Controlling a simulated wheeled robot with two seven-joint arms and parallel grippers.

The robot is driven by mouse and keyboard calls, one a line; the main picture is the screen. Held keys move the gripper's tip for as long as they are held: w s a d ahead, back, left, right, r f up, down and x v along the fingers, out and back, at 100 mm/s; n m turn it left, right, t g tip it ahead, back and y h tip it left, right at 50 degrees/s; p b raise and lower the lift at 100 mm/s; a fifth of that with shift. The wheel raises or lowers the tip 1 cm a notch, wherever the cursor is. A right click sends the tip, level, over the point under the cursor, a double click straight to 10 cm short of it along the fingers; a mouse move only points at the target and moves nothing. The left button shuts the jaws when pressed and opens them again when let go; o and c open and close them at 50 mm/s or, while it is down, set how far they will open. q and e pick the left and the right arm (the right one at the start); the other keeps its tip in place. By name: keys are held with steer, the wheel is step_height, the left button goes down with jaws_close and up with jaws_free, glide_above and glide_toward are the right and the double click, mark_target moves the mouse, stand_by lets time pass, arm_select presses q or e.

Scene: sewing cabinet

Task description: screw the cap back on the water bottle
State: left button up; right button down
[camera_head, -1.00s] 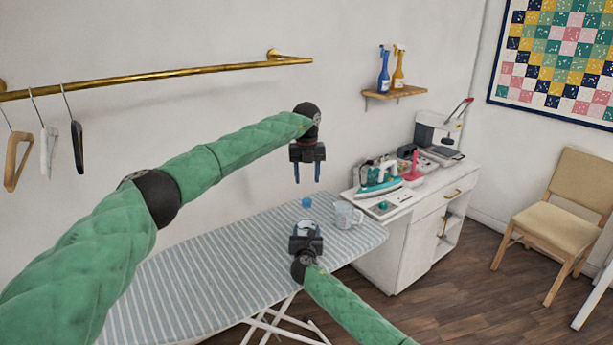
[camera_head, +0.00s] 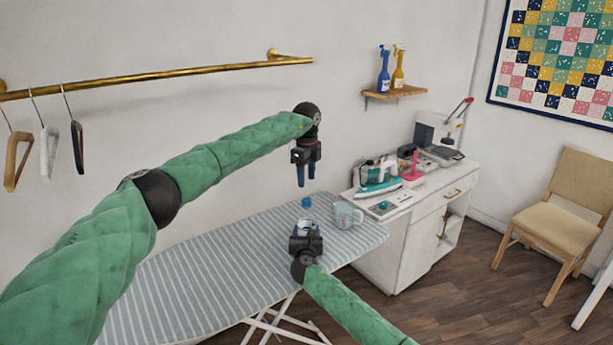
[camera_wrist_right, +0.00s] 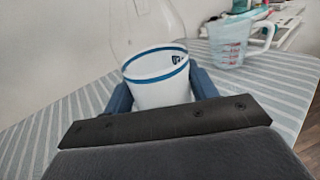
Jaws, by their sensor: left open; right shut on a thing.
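The water bottle stands upright, clear above a white label band with blue stripes (camera_wrist_right: 158,78). In the head view its label (camera_head: 306,225) shows just above my right gripper (camera_head: 306,236). My right gripper is shut around the bottle at the label; in the wrist view its blue fingers lie on both sides. The blue cap (camera_head: 307,202) sits at the top of the bottle; I cannot tell whether its thread is engaged. My left gripper (camera_head: 307,182) is open, pointing down, just above the cap and apart from it. The bottle's top is outside the wrist view.
The bottle is over the striped ironing board (camera_head: 210,270). A clear measuring jug (camera_head: 348,214) stands close to its right, also in the wrist view (camera_wrist_right: 230,42). A white cabinet (camera_head: 415,235) with an iron (camera_head: 378,178) is farther right. The board's left part is clear.

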mark_target(307, 200)
arm_select(q)
steer(key=shift+f, duration=4)
